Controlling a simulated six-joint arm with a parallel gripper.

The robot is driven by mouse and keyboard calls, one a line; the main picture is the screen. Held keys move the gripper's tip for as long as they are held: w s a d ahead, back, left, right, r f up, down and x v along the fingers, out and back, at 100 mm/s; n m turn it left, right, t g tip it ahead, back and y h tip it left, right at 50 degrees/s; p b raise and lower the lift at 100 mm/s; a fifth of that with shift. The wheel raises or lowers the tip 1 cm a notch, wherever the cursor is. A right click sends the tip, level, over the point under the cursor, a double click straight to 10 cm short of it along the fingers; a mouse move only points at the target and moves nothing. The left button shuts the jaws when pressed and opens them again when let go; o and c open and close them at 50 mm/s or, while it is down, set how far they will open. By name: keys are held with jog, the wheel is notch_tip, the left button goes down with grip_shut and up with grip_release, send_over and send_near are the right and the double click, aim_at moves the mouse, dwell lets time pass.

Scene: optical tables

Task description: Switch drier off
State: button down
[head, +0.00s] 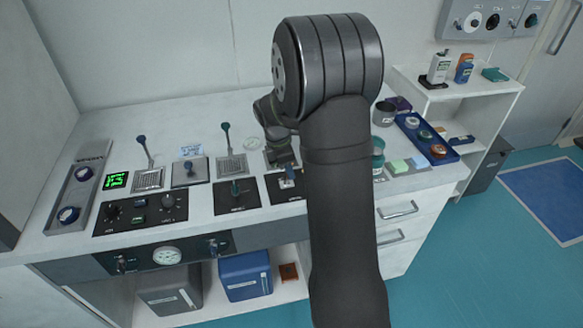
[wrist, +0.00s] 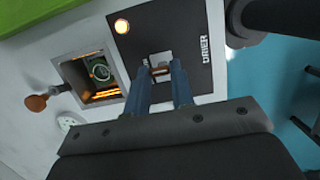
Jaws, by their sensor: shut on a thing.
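The drier panel (wrist: 190,35) is a dark plate with the white word DRIER on it. In the head view the panel (head: 274,190) lies at the right of the row of dark plates, partly behind my arm.
Beside the panel is an open square recess (wrist: 97,78) with an orange glow inside and an orange-brown knob (wrist: 37,103) on a lever. A similar switch plate (head: 236,197) lies to the left. A blue tray (head: 445,157) of jars stands right of my arm.

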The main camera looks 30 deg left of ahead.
jog(key=s+a+t+h, duration=0.1)
jog(key=t+h, duration=0.2)
jog(key=shift+s+a+f, duration=0.15)
jog(key=shift+s+a, duration=0.25)
jog(key=shift+s+a+f+t+h, duration=0.2)
jog(key=shift+a+t+h, duration=0.05)
jog(key=shift+t+h, duration=0.4)
jog(key=shift+s+a+f+t+h, duration=0.15)
jog(key=shift+s+a+t+h, duration=0.1)
jog(key=shift+t+h, duration=0.35)
jog(key=shift+s+a+f+t+h, duration=0.2)
jog(key=shift+t+h, duration=0.45)
jog(key=c, duration=1.2)
grip_release()
jog(key=shift+c, duration=0.2)
jog(key=v, duration=1.7)
jog(key=shift+s+a, duration=0.2)
jog(key=shift+s, duration=0.1)
jog(key=shift+w+f, duration=0.1)
jog(key=shift+f, duration=0.1)
